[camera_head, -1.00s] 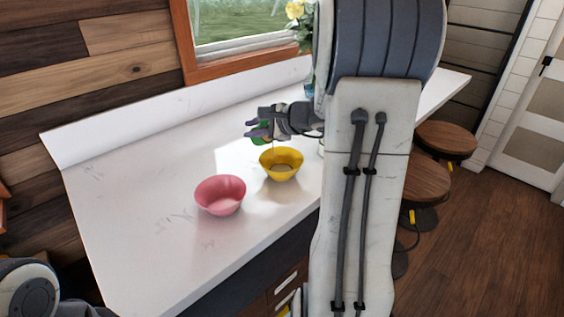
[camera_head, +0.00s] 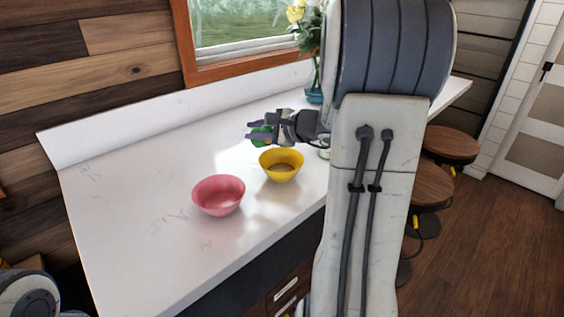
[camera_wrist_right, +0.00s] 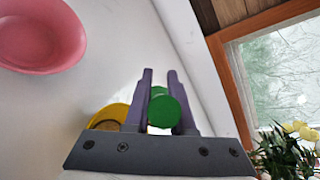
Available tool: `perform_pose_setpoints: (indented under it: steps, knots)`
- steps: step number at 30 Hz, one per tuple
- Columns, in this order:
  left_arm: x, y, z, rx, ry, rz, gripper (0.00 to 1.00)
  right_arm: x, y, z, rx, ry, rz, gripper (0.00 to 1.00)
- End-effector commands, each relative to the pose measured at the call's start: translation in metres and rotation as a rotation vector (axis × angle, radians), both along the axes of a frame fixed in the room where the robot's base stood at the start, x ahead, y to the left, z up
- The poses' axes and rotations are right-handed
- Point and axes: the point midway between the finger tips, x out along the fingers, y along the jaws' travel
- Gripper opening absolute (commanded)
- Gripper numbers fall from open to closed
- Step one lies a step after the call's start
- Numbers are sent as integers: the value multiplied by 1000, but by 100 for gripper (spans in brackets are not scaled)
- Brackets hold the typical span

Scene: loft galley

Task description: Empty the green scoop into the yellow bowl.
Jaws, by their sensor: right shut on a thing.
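The green scoop (camera_head: 261,136) is held in my right gripper (camera_head: 251,132), which is shut on it. In the right wrist view the scoop (camera_wrist_right: 165,111) shows as a round green end between the purple fingers (camera_wrist_right: 160,85); its bowl part is mostly hidden. The gripper is above and just behind the yellow bowl (camera_head: 290,172), apart from it. Brown contents (camera_head: 281,168) lie in the bottom of the yellow bowl. The bowl (camera_wrist_right: 98,121) is partly hidden behind the gripper in the right wrist view. My left gripper is out of view.
A pink bowl (camera_head: 219,196) stands left of the yellow one on the white counter (camera_head: 125,200); it also shows in the right wrist view (camera_wrist_right: 45,40). Flowers in a blue vase (camera_head: 313,94) stand behind my right arm. The counter's left side is clear.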

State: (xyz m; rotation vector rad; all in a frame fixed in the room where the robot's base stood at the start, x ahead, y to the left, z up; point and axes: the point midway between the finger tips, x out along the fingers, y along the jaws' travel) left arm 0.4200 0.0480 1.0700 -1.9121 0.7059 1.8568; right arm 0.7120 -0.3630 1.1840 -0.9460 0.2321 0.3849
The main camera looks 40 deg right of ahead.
Motion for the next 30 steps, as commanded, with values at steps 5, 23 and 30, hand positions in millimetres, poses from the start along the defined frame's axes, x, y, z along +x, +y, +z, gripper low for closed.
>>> perform_pose_setpoints:
  steps: [5, 23, 30]
  knots:
    - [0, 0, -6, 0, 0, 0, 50, -1, 0, -1, 5, -19, 1, 0]
    - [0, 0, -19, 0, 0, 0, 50, -2, 0, -1, 26, -81, 2, 0]
    - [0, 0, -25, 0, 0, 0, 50, -3, 0, -1, 33, -106, 4, 0]
